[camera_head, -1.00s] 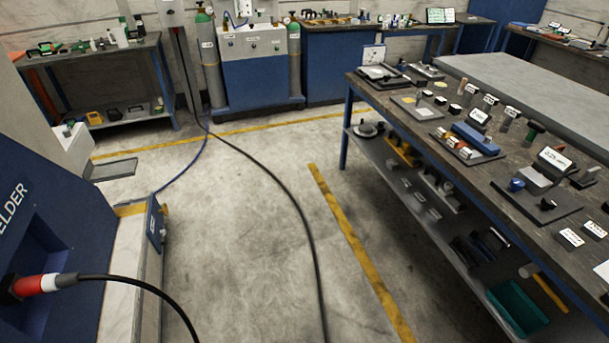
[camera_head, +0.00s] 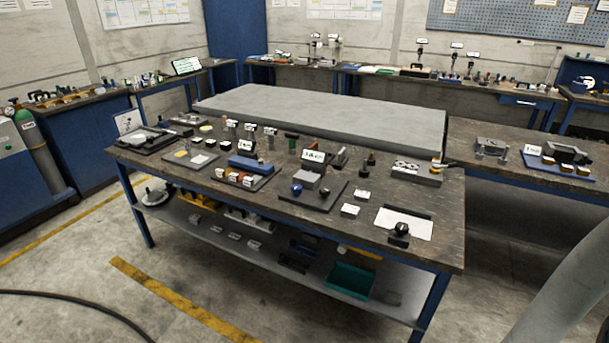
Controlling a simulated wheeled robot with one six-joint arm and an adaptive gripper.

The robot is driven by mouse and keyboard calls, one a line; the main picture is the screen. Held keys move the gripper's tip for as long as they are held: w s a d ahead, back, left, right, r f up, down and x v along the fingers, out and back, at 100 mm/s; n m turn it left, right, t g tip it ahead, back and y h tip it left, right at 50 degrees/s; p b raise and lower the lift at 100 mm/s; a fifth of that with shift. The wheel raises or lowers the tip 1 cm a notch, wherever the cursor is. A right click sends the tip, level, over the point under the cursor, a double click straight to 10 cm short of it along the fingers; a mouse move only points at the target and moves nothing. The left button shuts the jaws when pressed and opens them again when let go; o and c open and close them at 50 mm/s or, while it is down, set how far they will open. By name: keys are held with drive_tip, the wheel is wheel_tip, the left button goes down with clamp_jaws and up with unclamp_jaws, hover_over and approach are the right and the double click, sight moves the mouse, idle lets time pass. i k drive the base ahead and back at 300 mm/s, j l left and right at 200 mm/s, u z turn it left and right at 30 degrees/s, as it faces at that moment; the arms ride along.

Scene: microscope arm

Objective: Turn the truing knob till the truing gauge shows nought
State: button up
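I cannot pick out the truing knob or the truing gauge for certain; the labels are too small to read. On the dark workbench (camera_head: 255,215) stands a dark plate (camera_head: 318,203) with a grey block, a small white sign (camera_head: 313,156), a blue knob (camera_head: 296,190) and a black knob (camera_head: 324,191). Another black knob (camera_head: 402,229) stands by a white sheet (camera_head: 389,223) near the bench's right end. My gripper is not in view.
A blue block (camera_head: 250,163) and several small labelled pieces stand on the bench's left half. A teal bin (camera_head: 350,281) sits on the lower shelf. Another bench (camera_head: 480,190) stands to the right. Floor in front is open, with a yellow line (camera_head: 180,300) and a black cable (camera_head: 80,302).

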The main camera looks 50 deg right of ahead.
sight(296, 188)
drive_tip(key=z, duration=0.35)
drive_tip(key=k+z, duration=0.15)
drive_tip(key=z, duration=0.6)
drive_tip(key=k, duration=0.05)
